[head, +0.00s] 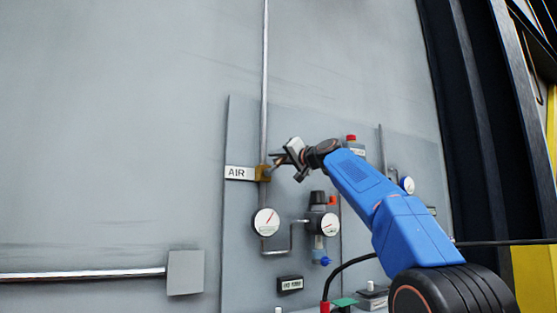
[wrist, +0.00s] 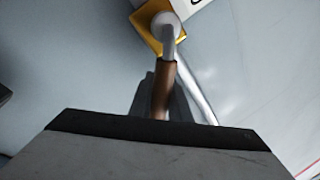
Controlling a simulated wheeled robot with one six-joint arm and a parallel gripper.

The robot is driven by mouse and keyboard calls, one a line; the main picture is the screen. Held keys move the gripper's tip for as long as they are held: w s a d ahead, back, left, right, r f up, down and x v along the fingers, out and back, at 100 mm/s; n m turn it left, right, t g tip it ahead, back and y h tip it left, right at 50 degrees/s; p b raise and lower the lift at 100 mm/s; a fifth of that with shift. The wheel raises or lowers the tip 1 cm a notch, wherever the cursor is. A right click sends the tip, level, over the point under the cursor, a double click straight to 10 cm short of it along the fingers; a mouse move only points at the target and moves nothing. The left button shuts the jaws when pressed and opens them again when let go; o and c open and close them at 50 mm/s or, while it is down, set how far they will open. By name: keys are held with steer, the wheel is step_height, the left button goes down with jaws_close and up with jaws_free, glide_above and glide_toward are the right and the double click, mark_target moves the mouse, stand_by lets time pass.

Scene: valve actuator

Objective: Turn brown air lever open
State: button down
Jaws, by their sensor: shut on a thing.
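The brown air lever (wrist: 166,85) runs down from a grey pivot at the yellow valve body (wrist: 148,38) in the wrist view. Its lower end goes out of sight behind the dark edge of my gripper (wrist: 160,125). In the head view the yellow valve body (head: 263,173) sits on the vertical pipe, right of the white AIR label (head: 239,173). My gripper (head: 283,160) is just right of and slightly above the valve, shut on the lever. Most of the lever is hidden by the fingers in the head view.
Below the valve are a round gauge (head: 266,222) and a regulator with a second gauge (head: 329,224). The vertical pipe (head: 264,80) runs up the grey wall. A red-topped fitting (head: 351,140) is behind my arm. The wall left of the label is clear.

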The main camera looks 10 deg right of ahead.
stand_by(0.3)
steer(key=c, duration=1.7)
jaws_free()
steer(key=shift+o, duration=0.2)
